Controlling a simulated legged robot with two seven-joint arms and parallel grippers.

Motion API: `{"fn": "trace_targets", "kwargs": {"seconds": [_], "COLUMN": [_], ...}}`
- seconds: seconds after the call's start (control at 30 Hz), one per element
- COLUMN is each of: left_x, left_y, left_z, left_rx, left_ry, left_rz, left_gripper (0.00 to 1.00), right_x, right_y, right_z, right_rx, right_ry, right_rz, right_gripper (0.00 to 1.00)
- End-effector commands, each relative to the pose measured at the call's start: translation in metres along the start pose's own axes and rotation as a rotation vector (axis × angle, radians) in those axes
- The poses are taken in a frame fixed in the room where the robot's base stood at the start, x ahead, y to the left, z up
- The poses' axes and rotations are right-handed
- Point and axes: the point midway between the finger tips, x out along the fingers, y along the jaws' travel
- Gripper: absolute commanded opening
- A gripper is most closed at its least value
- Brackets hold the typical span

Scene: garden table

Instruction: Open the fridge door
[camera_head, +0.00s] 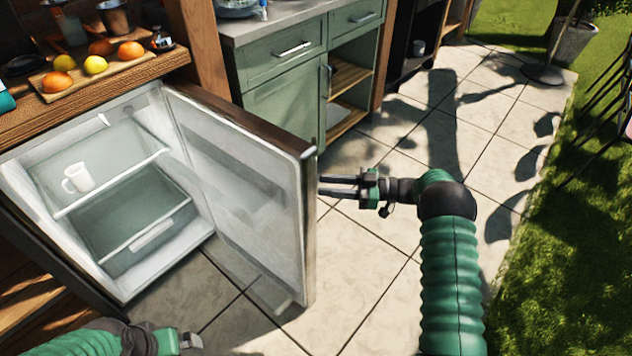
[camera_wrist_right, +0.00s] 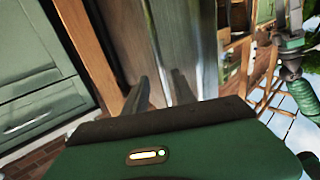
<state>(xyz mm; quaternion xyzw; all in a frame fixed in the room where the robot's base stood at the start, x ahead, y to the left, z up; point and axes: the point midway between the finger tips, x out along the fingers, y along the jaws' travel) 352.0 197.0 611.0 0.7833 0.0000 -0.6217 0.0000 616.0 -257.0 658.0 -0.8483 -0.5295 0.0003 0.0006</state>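The fridge (camera_head: 140,262) stands under the wooden counter at the left in the head view. Its door (camera_head: 300,230) is swung wide open, showing the white interior and the inner door panel. My right gripper (camera_head: 322,185) is at the outer side of the door, near its free edge, with its two fingers apart and pointing at the door. My left gripper (camera_head: 190,342) is low at the left, partly in view.
A white mug (camera_head: 77,178) stands on the fridge's upper shelf. Fruit lies on a wooden board (camera_head: 105,72) on the counter. A green cabinet (camera_head: 285,105) stands behind the door. Tiled floor (camera_head: 375,265) right of the door is clear.

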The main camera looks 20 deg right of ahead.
Motion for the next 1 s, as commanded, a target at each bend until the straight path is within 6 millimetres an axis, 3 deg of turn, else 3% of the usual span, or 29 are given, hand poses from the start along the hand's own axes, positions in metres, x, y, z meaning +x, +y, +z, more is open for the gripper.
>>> {"fn": "trace_targets", "kwargs": {"seconds": [0.2, 0.4, 0.6, 1.0], "left_x": [-0.02, -0.026, -0.027, -0.026], "left_y": [0.0, 0.0, 0.0, 0.0], "left_z": [-0.005, -0.006, -0.006, -0.006], "left_rx": [0.0, 0.0, 0.0, 0.0], "left_ry": [0.0, 0.0, 0.0, 0.0], "left_rz": [0.0, 0.0, 0.0, 0.0], "left_gripper": [1.0, 1.0, 1.0, 1.0], "right_x": [-0.068, -0.113, -0.128, -0.128], "right_y": [0.001, 0.001, 0.0, 0.001], "right_z": [-0.002, 0.0, 0.001, 0.001], "right_rx": [0.001, 0.001, 0.001, 0.0], "right_ry": [-0.002, 0.0, 0.0, 0.0], "right_rz": [0.005, 0.001, -0.001, 0.001], "right_gripper": [0.32, 0.32, 0.32, 0.32]}}
